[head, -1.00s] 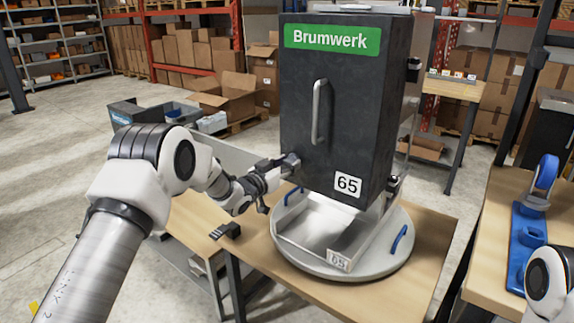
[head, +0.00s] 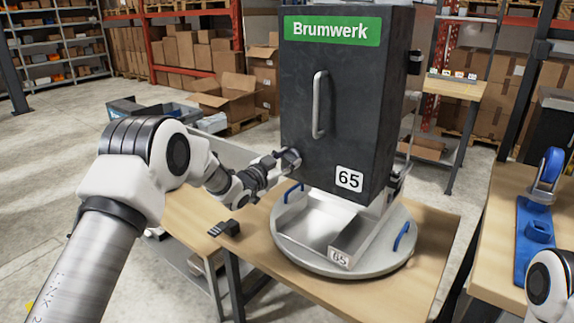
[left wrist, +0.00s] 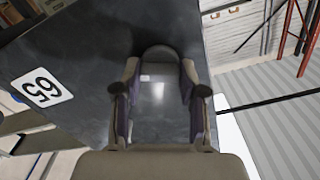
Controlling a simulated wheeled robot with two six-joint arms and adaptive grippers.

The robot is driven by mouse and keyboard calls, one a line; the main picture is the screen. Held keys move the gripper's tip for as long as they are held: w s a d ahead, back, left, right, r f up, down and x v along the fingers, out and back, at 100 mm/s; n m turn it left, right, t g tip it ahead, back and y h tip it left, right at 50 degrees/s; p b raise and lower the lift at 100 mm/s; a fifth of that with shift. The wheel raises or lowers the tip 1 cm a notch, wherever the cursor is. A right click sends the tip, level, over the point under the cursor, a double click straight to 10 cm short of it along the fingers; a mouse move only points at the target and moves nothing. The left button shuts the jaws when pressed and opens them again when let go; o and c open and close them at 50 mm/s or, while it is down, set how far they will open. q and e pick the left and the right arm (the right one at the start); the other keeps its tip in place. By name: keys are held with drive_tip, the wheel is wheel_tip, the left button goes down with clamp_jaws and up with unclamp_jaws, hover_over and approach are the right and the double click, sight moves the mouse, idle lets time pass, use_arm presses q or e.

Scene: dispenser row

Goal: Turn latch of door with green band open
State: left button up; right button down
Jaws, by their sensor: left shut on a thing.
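The door (head: 348,120) is the dark grey front of a tall cabinet. It has a green band (head: 332,31) reading "Brumwerk", a vertical bar handle (head: 319,104) and a "65" label (head: 349,179). The door looks closed. My left gripper (head: 287,161) is at the door's lower left edge, shut on the latch there. In the left wrist view the latch's rounded dark end (left wrist: 158,54) shows between the two fingers, against the door (left wrist: 80,60). The fingers hide most of the latch in the head view. My right gripper is out of view; only part of my right arm shows.
The cabinet stands on a round grey turntable (head: 290,247) with blue handles and an open metal tray (head: 308,228). A small black object (head: 225,228) lies on the wooden table (head: 262,262) at left. A blue tool (head: 537,232) is on the right table.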

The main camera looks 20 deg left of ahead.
use_arm(q)
drive_tip(key=m+b, duration=0.2)
drive_tip(key=m, duration=0.1)
drive_tip(key=shift+f+m+b, duration=0.15)
drive_tip(key=shift+m+b, duration=0.15)
drive_tip(key=shift+m, duration=0.1)
drive_tip(key=m+b, duration=0.3)
drive_tip(key=shift+m, duration=0.3)
drive_tip(key=m+b, duration=0.3)
drive_tip(key=m, duration=0.1)
drive_tip(key=shift+b, duration=0.35)
drive_tip(key=shift+r+m+b, duration=0.25)
drive_tip(key=shift+m+b, duration=0.6)
drive_tip(key=shift+m, duration=0.25)
drive_tip(key=o, duration=1.1)
drive_tip(key=shift+o, duration=0.2)
drive_tip(key=shift+s+a, duration=0.1)
drive_tip(key=shift+s, duration=0.05)
